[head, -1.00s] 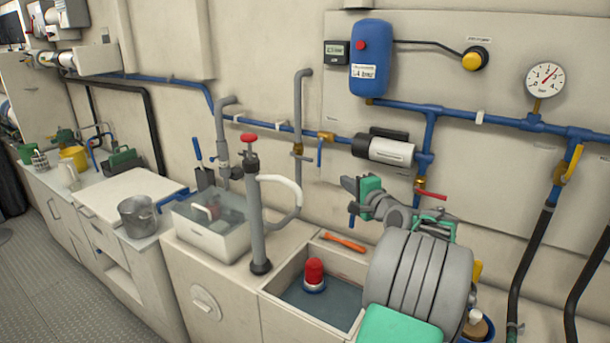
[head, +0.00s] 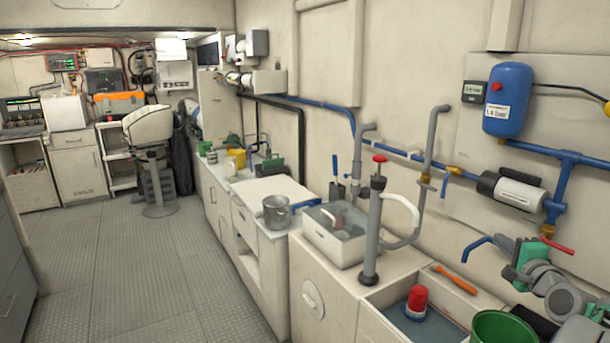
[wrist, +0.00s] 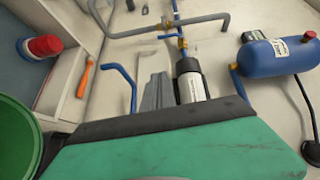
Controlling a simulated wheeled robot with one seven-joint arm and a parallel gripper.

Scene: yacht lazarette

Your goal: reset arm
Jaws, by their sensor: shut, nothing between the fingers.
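My gripper (head: 507,246) is at the right of the head view, in front of the wall and beyond the green bucket. Its grey fingers are together and empty; they also show in the wrist view (wrist: 156,92). Part of my green and grey arm shows behind it at the right edge. A bent blue rod (head: 478,243) shows beside the fingers, also in the wrist view (wrist: 122,76); I cannot tell whether it touches them.
An open sink-like bin with a red-topped item (head: 416,302) and an orange tool (head: 455,279) lie below left of the gripper. A green bucket (head: 497,330) stands near my arm. Blue pipes and a tank (head: 507,100) are on the wall. The floor (head: 150,260) at left is clear.

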